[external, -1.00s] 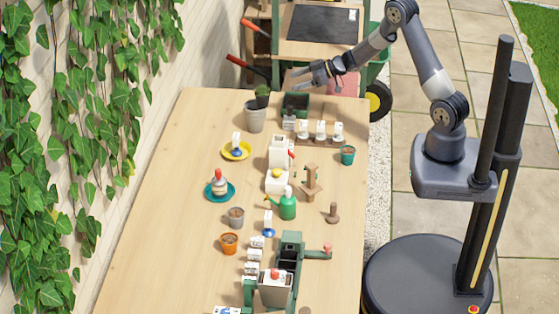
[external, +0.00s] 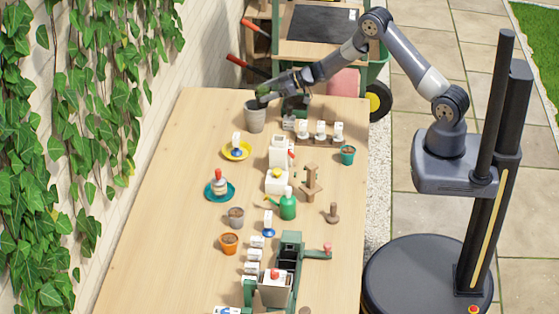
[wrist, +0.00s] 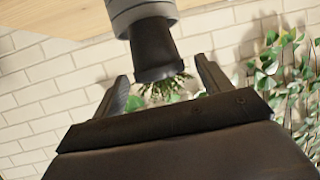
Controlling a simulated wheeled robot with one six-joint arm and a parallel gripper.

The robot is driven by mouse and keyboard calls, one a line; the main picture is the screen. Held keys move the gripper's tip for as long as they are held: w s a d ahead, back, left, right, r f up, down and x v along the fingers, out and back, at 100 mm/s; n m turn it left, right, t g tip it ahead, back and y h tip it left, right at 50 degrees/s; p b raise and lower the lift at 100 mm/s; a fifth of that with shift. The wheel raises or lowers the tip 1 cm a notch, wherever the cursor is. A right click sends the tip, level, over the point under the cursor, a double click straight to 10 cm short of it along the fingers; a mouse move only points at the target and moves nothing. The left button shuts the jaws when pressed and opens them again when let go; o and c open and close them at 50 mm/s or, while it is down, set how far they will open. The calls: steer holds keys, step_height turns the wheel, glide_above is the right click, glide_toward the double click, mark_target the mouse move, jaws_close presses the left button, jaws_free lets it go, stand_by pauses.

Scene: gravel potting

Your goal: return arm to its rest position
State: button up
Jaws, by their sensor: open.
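My gripper (external: 260,93) is over the mouth of the grey pot (external: 255,118) at the back left of the table. In the wrist view my gripper (wrist: 162,69) is open, with one finger on each side of a black pot (wrist: 153,48) with a spiky green plant (wrist: 163,86). The black pot sits in the mouth of the grey pot (wrist: 142,10). I cannot tell if the fingers touch it. In the external view the gripper largely hides the black pot and its plant.
A dark green box (external: 296,103) and a wooden rack of white-labelled items (external: 322,133) are close on the right. A yellow saucer (external: 236,153) lies in front of the grey pot. The table's left side (external: 160,200) is clear. An ivy-covered wall (external: 80,80) stands beyond it.

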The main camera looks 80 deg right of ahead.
steer(key=shift+r, duration=1)
